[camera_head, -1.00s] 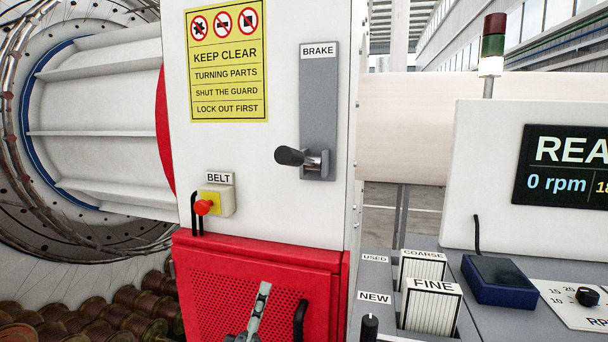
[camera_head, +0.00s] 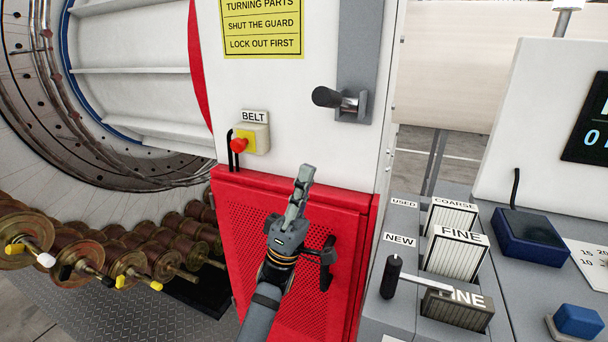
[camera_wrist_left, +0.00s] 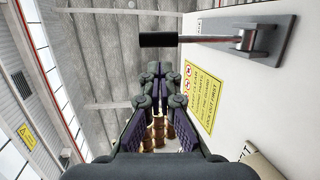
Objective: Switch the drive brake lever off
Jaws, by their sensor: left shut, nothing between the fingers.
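The brake lever (camera_head: 326,97) has a black grip on a short metal arm. It sits at the lower end of a grey plate (camera_head: 358,50) on the white cabinet and sticks out to the left. It also shows in the left wrist view (camera_wrist_left: 160,40), above my fingers. My left gripper (camera_head: 305,172) is below and a little left of the lever, in front of the red guard. Its fingers (camera_wrist_left: 153,70) are together, with nothing between them, and apart from the lever. My right gripper is not in view.
A belt stop button (camera_head: 238,145) sits left of the lever on the cabinet. The red guard (camera_head: 240,210) with a black handle (camera_head: 327,262) is below. A grey console (camera_head: 480,300) with filter boxes stands at right. Spools (camera_head: 120,245) lie at left. The space left of the lever is clear.

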